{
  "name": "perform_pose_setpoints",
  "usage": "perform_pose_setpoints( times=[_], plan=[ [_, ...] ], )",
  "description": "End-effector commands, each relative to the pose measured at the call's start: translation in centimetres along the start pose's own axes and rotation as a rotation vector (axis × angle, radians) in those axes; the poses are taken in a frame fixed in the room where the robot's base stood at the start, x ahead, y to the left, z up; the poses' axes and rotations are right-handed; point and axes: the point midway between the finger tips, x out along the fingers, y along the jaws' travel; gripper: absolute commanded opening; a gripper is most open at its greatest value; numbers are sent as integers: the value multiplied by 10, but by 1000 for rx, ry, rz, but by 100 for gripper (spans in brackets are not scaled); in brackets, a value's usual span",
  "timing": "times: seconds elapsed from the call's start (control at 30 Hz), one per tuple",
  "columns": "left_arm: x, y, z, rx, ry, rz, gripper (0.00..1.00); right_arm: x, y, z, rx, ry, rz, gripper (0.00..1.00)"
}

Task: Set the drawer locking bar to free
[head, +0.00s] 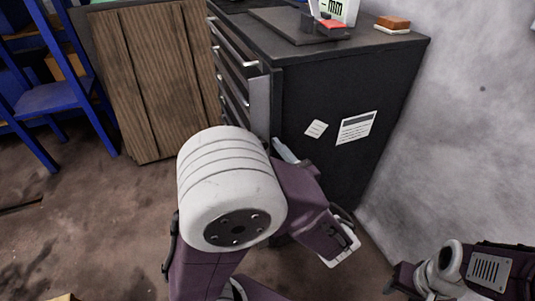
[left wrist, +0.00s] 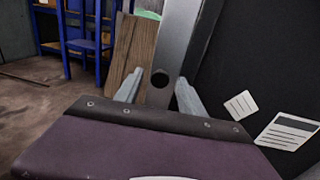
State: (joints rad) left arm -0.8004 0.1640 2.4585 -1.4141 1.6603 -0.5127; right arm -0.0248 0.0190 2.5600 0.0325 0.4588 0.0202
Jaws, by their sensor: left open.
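The locking bar (head: 259,104) is a flat grey strip standing along the right edge of the drawer fronts on the dark cabinet (head: 335,95). In the left wrist view the bar (left wrist: 178,48) runs down between my fingers and shows a round dark hole near its lower visible part. My left gripper (left wrist: 160,76) is open, with one pale finger on each side of the bar; I cannot tell whether either touches it. In the head view my own arm hides most of this gripper, and one pale finger shows by the cabinet's side.
Drawers with metal handles (head: 236,44) face left. A wooden panel (head: 160,75) stands left of them, and a blue rack (head: 52,98) is further left. A grey wall (head: 470,120) closes off the right. Small items, including a brown block (head: 393,22), lie on the cabinet top.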

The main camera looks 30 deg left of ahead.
Motion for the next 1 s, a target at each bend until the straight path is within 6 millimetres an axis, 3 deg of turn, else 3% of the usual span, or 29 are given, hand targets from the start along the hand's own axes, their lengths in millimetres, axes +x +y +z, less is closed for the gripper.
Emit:
perform_pose_setpoints(
  times=[0.1, 0.27, 0.3, 0.67, 1.0],
  plan=[
    [0, 0, 0, 0, 0, 0, 46, 0, 0, 0, 0, 0, 0, 47],
    [0, 0, 0, 0, 0, 0, 5, 0, 0, 0, 0, 0, 0, 47],
    [0, 0, 0, 0, 0, 0, 0, 0, 0, 0, 0, 0, 0, 47],
    [-2, -3, 4, 3, 0, 57, 0, -16, 0, -2, 0, 0, 0, 47],
    [-6, -17, 11, 5, 1, 318, 0, -79, -2, -8, 0, 0, 0, 47]
  ],
)
